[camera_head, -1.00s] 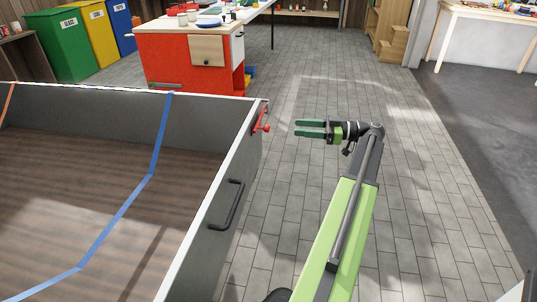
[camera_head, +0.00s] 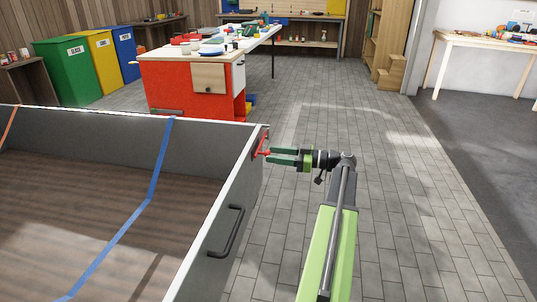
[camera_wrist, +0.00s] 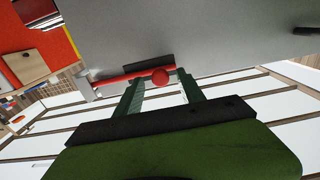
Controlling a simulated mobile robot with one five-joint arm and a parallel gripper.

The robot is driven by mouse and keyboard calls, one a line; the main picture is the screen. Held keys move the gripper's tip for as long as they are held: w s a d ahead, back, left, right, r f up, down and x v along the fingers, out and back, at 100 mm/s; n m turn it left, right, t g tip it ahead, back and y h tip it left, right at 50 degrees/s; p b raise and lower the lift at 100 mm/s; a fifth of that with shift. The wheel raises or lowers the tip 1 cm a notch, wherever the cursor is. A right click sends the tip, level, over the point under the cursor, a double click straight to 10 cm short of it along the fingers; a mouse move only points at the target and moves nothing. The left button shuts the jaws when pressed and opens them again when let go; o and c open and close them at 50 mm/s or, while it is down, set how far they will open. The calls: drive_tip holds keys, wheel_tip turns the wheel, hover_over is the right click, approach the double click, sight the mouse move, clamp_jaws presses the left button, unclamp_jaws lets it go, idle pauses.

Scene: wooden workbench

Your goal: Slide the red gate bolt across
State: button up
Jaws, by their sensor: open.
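The red gate bolt (camera_head: 262,145) sits on the outer face of the grey gate panel (camera_head: 224,212), near its far corner. In the wrist view the bolt (camera_wrist: 125,78) is a red rod with a round red knob (camera_wrist: 161,77). My gripper (camera_head: 269,155) has green fingers pointing left at the bolt.
A black handle (camera_head: 226,231) is fixed to the same panel, nearer me. A red cabinet (camera_head: 175,92) stands beyond the far wall. Tiled floor (camera_head: 400,200) to the right of my arm is clear.

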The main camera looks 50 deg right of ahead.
drive_tip(key=shift+x, duration=1.5)
clamp_jaws()
drive_tip(key=shift+d, duration=0.1)
